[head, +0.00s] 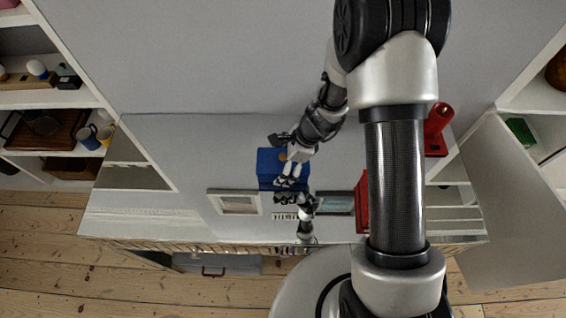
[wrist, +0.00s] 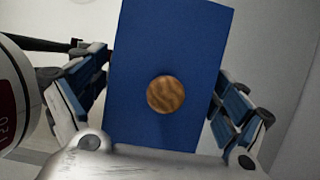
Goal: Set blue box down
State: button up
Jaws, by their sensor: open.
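The blue box (head: 268,160) is beside my gripper (head: 286,160) in the head view, against a pale grey surface. In the wrist view the blue box (wrist: 170,45) fills the middle, with a round wooden knob (wrist: 165,95) on its near face. My gripper (wrist: 158,100) is open, with one finger on each side of the box. The left finger appears to stand a little clear of the box; on the right I cannot tell whether it touches. The underside of the box is hidden, so what bears it is unclear.
A red cylinder-like thing (head: 437,128) and a red box-like thing (head: 362,202) are on the right, partly behind my arm. White shelves (head: 60,100) with mugs (head: 90,138) stand at left. Floorboards (head: 130,295) run along the bottom.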

jog(key=shift+r, duration=0.1)
jog(key=shift+r+p, duration=0.35)
jog(key=p+v, duration=0.5)
jog(key=v, duration=0.6)
jog(key=shift+d+r, duration=0.25)
